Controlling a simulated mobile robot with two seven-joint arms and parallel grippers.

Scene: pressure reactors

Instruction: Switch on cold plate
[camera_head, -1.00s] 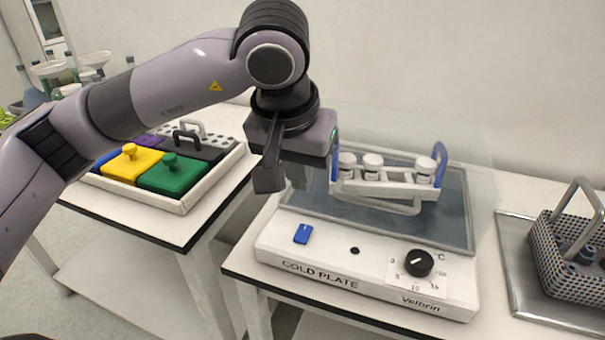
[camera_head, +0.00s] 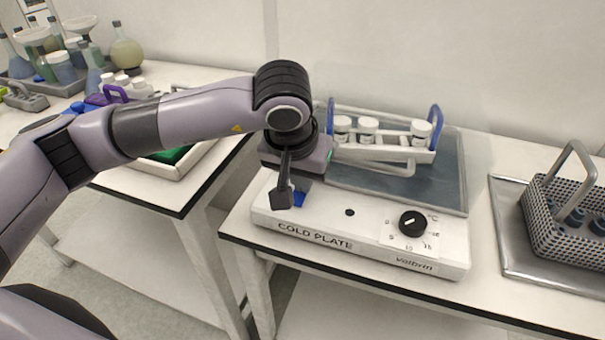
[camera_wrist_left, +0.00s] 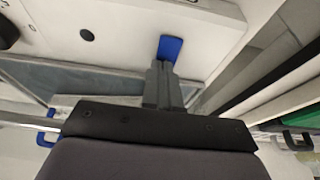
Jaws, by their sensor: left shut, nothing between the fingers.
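The white cold plate (camera_head: 345,239) stands on a table, with a dark grey top surface. Its blue switch (camera_head: 300,198) is on the left of the front panel, partly hidden behind my left gripper. My left gripper (camera_head: 283,200) is shut and empty, with its fingers pointing down at the switch. In the left wrist view the blue switch (camera_wrist_left: 171,47) lies right at the shut fingertips (camera_wrist_left: 163,66); I cannot tell whether they touch it. A black dial (camera_head: 412,223) is on the right of the panel. My right gripper is not in view.
A white rack (camera_head: 385,153) with blue handles and several white-capped vials stands on the cold plate. A mesh basket (camera_head: 560,222) sits on a metal tray (camera_head: 510,245) to the right. Another table with flasks and a tray is at the left.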

